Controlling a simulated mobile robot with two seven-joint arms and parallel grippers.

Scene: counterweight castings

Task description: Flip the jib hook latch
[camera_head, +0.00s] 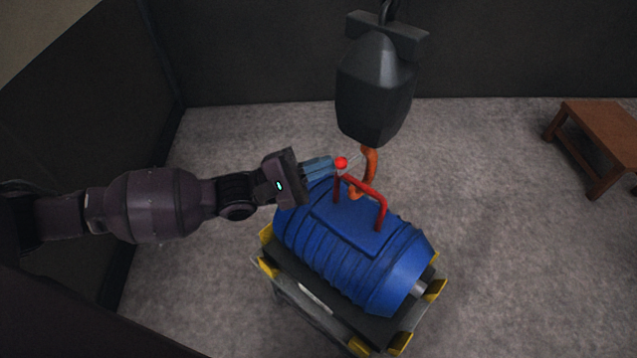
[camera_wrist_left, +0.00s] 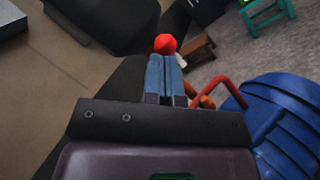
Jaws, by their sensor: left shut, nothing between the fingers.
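An orange jib hook (camera_head: 369,165) hangs under a dark hook block (camera_head: 376,88) and reaches down to the red handle (camera_head: 377,195) on top of a blue ribbed casting (camera_head: 350,245). A thin latch with a red ball end (camera_head: 341,162) sticks out to the left of the hook. My left gripper (camera_head: 330,166) is shut and empty, its blue fingertips at the red ball. In the left wrist view the ball (camera_wrist_left: 165,44) shows just beyond the closed fingertips (camera_wrist_left: 165,62); I cannot tell whether they touch. The hook (camera_wrist_left: 206,102) is partly hidden behind the fingers. My right gripper is not in view.
The casting lies on a dark cart with yellow corners (camera_head: 401,343). A brown wooden table (camera_head: 605,130) stands at the right. Dark walls stand behind and at the left. The grey floor between cart and table is clear.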

